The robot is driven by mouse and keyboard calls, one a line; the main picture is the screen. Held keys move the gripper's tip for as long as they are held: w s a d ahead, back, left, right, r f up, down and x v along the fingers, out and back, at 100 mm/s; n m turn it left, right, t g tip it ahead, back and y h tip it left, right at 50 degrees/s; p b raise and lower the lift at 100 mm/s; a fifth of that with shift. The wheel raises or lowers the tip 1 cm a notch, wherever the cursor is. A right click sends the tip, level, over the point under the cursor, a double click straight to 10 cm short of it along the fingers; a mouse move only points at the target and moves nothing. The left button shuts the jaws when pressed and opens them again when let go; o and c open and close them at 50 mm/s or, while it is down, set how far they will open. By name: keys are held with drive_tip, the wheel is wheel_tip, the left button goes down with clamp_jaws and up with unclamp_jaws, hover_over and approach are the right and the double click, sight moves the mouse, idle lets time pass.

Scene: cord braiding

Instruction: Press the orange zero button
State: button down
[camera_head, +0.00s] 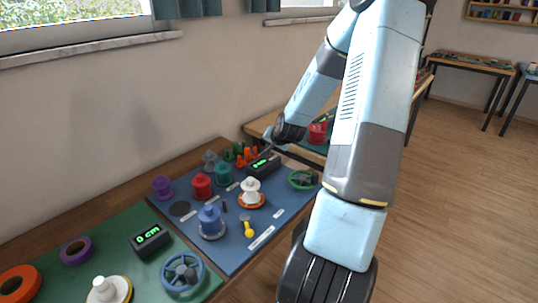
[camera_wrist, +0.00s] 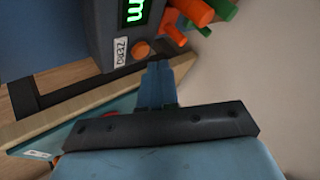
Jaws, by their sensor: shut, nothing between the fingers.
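The orange zero button (camera_wrist: 141,49) is a small round knob on the dark counter box (camera_wrist: 108,30), beside a white "ZERO" label (camera_wrist: 121,52). My gripper (camera_wrist: 158,65) is shut and empty. Its tips are just below and right of the button in the wrist view; I cannot tell whether they touch it. In the head view the counter box (camera_head: 263,165) has a green lit display and stands at the back of the blue mat (camera_head: 226,255). My gripper (camera_head: 268,150) is at its far side there. The button is hidden in the head view.
Orange and green pegs (camera_head: 245,155) stand close to the counter box; they show right of the button in the wrist view (camera_wrist: 190,12). Several spools, including a red one (camera_head: 202,186) and a white one (camera_head: 251,190), stand on the blue mat. A second counter (camera_head: 150,239) sits on the green mat.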

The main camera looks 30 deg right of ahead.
drive_tip(key=shift+r, duration=2.5)
drive_tip(key=s+a+r+n+g+h, duration=0.1)
drive_tip(key=s+a+r+n+g, duration=0.35)
drive_tip(key=s+a+r, duration=1.05)
drive_tip(key=s+a+r+n, duration=0.2)
drive_tip(key=s+r, duration=0.1)
drive_tip(key=s, duration=0.6)
drive_tip(key=s+a+r+n+y, duration=0.1)
drive_tip(key=s+a+r+n, duration=0.2)
drive_tip(key=s, duration=0.6)
drive_tip(key=shift+a+r+t+y, duration=0.3)
drive_tip(key=shift+a+r+t, duration=0.05)
drive_tip(key=shift+r+t, duration=0.1)
